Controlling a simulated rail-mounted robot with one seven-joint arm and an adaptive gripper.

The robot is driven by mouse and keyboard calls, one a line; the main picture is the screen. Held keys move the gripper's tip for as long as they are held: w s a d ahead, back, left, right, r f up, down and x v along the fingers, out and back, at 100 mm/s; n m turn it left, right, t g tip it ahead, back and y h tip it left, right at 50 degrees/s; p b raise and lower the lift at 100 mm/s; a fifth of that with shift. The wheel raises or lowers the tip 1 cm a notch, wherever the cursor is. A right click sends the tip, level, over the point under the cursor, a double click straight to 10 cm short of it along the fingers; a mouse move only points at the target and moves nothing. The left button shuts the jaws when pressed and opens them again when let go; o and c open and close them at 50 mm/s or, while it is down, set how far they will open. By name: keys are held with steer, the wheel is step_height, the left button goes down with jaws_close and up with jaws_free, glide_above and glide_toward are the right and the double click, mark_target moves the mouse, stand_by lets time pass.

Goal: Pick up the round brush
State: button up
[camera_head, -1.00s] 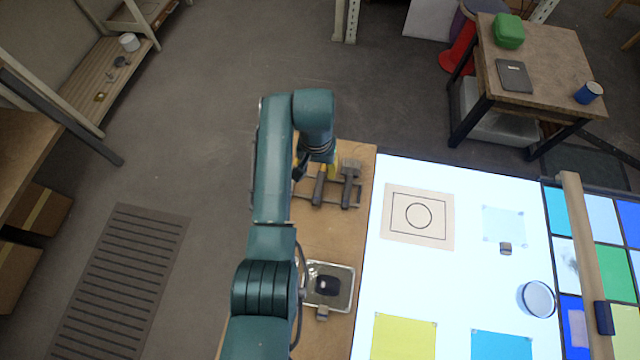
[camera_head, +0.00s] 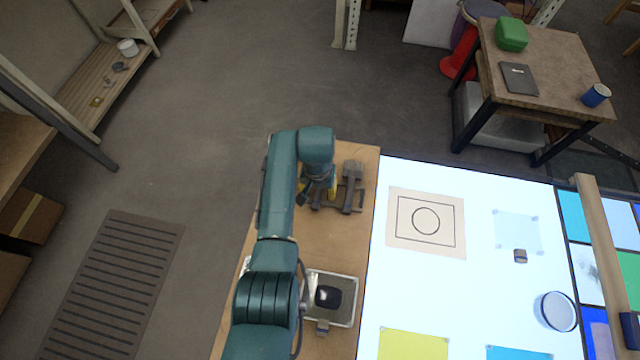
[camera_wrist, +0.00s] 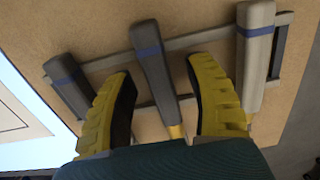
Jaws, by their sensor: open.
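A brush rack (camera_head: 358,208) stands on the wooden side table, partly hidden by my arm. In the head view my gripper (camera_head: 318,190) is over the rack.
A wide flat brush (camera_head: 352,172) stands at the rack's right. A metal tray (camera_head: 345,284) with a dark item lies nearer on the wooden table (camera_head: 345,242). The bright light table (camera_head: 475,290) adjoins on the right, with paper sheets and a round dish (camera_head: 558,311).

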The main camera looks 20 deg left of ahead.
mark_target(318, 191)
steer(key=shift+s, duration=0.1)
jaws_close()
steer(key=shift+f, duration=0.1)
step_height(318, 191, up, 10)
steer(key=p, duration=0.4)
